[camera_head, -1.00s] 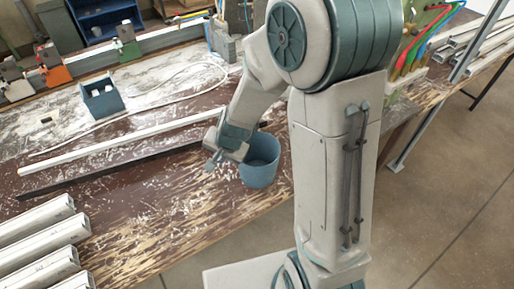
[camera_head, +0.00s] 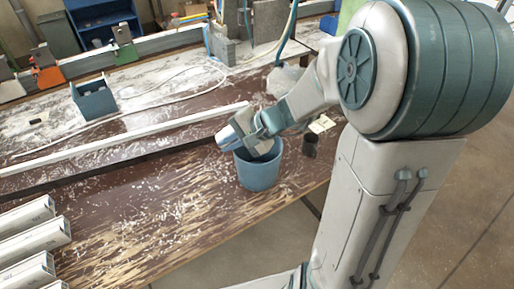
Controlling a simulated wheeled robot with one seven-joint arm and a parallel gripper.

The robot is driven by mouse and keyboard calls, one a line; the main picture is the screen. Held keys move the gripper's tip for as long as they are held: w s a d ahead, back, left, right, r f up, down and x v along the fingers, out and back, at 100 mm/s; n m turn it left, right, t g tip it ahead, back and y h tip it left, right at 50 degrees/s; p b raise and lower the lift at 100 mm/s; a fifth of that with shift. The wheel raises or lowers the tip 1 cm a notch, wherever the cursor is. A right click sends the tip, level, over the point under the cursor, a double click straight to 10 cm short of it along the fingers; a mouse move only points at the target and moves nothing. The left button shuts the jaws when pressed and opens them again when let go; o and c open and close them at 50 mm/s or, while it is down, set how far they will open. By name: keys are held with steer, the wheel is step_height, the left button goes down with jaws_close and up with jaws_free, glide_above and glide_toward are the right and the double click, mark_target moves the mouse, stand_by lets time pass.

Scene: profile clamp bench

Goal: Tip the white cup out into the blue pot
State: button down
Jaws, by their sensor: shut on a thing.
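The blue pot (camera_head: 260,174) stands upright on the worn bench, left of my arm. My gripper (camera_head: 249,131) is just above the pot's far left rim, shut on the white cup (camera_head: 229,138). The cup lies tilted well over on its side, at the left of the fingers and near the pot's rim. I cannot tell whether it touches the rim. The cup's contents and the pot's floor are hidden from view.
A small dark cup (camera_head: 310,145) stands right of the pot, with a white tag (camera_head: 321,124) behind it. A long white bar (camera_head: 130,138) lies on the bench. Pale profiles (camera_head: 28,240) lie at the front left. A blue holder (camera_head: 94,101) stands farther back.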

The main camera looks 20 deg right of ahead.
steer(key=shift+d+f+y+b, duration=0.2)
steer(key=shift+y+b, duration=0.1)
steer(key=shift+y, duration=0.1)
steer(key=shift+d+r+m+y, duration=0.3)
steer(key=shift+r+y, duration=0.15)
steer(key=shift+y, duration=0.35)
steer(key=shift+d+f+t, duration=0.25)
steer(key=shift+d+t, duration=0.05)
steer(key=shift+d, duration=0.05)
steer(key=shift+d+y, duration=0.35)
steer(key=shift+y, duration=0.15)
steer(key=shift+d+f, duration=0.1)
steer(key=shift+d, duration=0.05)
steer(key=shift+d+f+y, duration=0.1)
steer(key=shift+d+y, duration=0.1)
steer(key=shift+y, duration=0.1)
steer(key=shift+d+r+m+t+y+b, duration=0.35)
steer(key=shift+d+m+y+b, duration=0.2)
steer(key=shift+y+b, duration=0.6)
steer(key=shift+d+y, duration=0.15)
steer(key=shift+y, duration=0.1)
